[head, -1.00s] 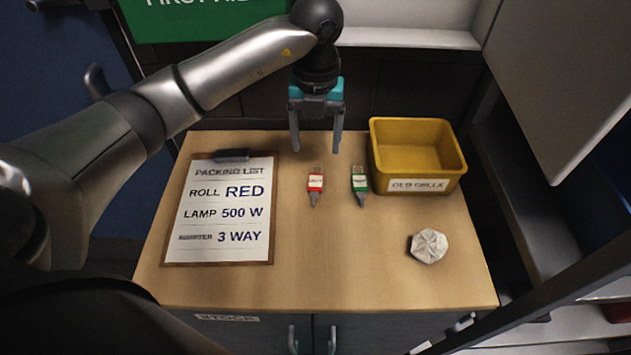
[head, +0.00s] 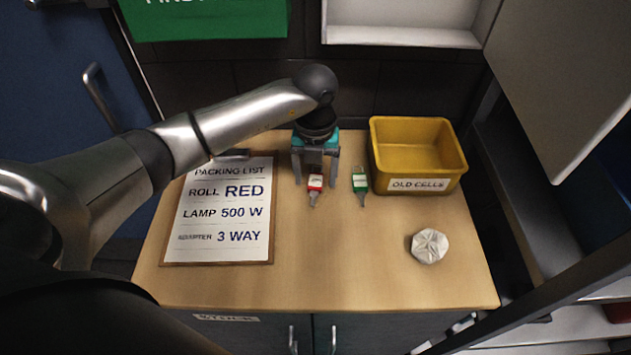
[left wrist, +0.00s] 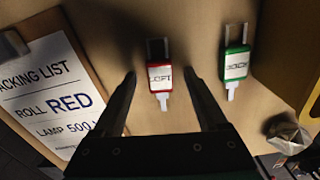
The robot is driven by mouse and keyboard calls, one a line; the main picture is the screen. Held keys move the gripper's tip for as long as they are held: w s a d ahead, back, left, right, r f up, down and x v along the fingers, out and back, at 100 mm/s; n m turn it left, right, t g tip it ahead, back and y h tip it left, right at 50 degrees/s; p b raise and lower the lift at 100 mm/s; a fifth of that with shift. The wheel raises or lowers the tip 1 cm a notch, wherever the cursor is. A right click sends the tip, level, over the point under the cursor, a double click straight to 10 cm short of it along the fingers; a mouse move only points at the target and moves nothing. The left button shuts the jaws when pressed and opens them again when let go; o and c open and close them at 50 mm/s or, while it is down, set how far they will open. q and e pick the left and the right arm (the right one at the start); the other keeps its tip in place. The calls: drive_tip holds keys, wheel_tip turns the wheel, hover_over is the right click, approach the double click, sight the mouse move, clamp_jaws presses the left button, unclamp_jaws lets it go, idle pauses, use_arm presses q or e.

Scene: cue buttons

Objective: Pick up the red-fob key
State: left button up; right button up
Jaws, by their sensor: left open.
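The red-fob key (head: 315,183) lies flat on the wooden worktop, its fob carrying a white label. My left gripper (head: 316,180) is open above it, with one finger to each side of the fob in the head view. In the left wrist view the red-fob key (left wrist: 160,78) shows between the two open fingertips, and I see no contact. A green-fob key (head: 360,181) lies just to its right, outside the fingers; it also shows in the left wrist view (left wrist: 235,64). My right gripper is not in view.
A yellow bin (head: 425,185) labelled "OLD CELLS" stands at the back right. A clipboard (head: 220,253) with a packing list lies at the left. A crumpled white ball (head: 429,246) lies at the front right. The worktop (head: 330,270) is clear at the front middle.

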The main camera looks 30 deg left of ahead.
sight(316, 180)
use_arm(q)
drive_tip(key=shift+c, duration=0.3)
clamp_jaws()
drive_tip(key=shift+r, duration=0.1)
wheel_tip(316, 180, up, 20)
drive_tip(key=p, duration=0.1)
drive_tip(key=shift+p, duration=0.4)
